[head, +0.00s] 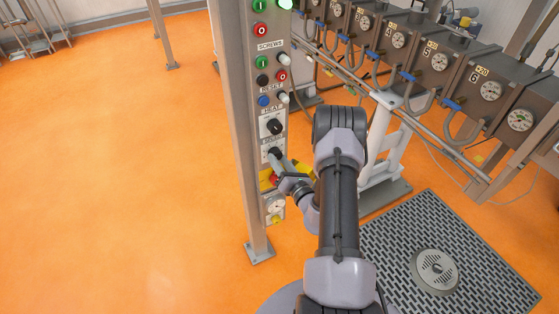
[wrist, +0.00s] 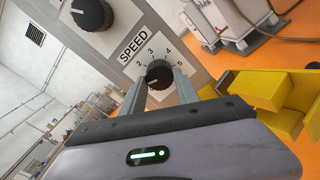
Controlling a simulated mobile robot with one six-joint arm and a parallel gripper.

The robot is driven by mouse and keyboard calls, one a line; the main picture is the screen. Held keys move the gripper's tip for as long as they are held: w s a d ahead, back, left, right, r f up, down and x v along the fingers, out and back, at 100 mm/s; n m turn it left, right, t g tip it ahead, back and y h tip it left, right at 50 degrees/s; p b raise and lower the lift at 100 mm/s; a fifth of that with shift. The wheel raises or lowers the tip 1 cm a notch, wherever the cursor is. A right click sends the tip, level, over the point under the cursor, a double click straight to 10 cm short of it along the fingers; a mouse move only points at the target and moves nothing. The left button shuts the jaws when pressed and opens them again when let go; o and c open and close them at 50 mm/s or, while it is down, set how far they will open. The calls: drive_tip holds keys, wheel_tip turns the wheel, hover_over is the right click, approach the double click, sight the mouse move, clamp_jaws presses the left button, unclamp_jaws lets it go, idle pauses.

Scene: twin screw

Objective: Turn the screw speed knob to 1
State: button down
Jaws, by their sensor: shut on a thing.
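The black speed knob (wrist: 159,74) sits on the grey panel below the SPEED label (wrist: 133,45). Its dial figures 2, 3, 4 and 5 show around it; the spot for 1 is hidden or unclear behind my left finger. A faint light mark on the knob appears to point to the lower left. My gripper (wrist: 159,84) has one finger on each side of the knob and is shut on it. In the head view the knob (head: 275,153) is partly covered by my gripper (head: 280,162) on the control post.
Another black knob (wrist: 92,14) is above the speed knob. A yellow box (wrist: 265,90) stands close at the right in the wrist view. In the head view, the post (head: 237,130) carries several buttons above. Machine modules with gauges (head: 437,62) are at the upper right.

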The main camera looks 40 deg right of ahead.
drive_tip(key=shift+f, duration=0.1)
idle(0.4)
drive_tip(key=c, duration=0.9)
unclamp_jaws()
drive_tip(key=shift+s, duration=0.1)
drive_tip(key=p+v, duration=0.2)
drive_tip(key=v, duration=1.5)
drive_tip(key=shift+s, duration=0.15)
